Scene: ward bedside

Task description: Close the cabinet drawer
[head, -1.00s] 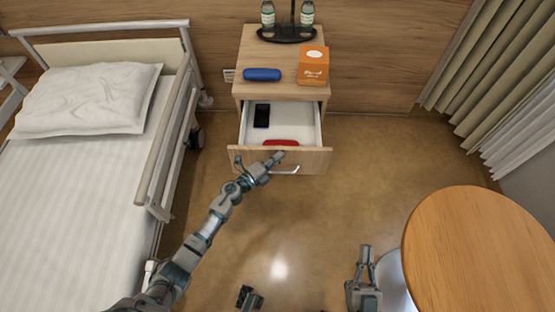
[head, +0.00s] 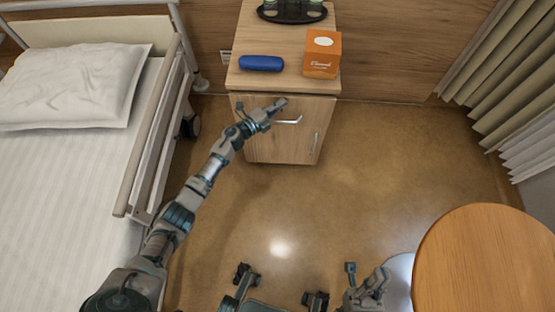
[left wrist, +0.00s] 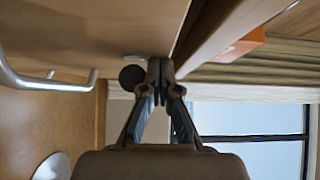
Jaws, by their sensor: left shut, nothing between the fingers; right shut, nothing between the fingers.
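The bedside cabinet (head: 283,140) stands against the back wall. Its drawer front (head: 312,106) sits flush under the top, with no drawer interior showing. My left gripper (head: 281,103) is shut and empty, at the upper part of the drawer front, just above the handle. In the left wrist view the shut fingertips (left wrist: 160,70) are close to the wooden front; contact is unclear. My right gripper (head: 366,278) is low in the head view, shut and empty, far from the cabinet.
A blue case (head: 261,63), an orange box (head: 322,54) and a black tray (head: 292,14) with bottles are on the cabinet top. The bed (head: 65,165) is at left, a round wooden table (head: 490,265) at lower right. The floor between is clear.

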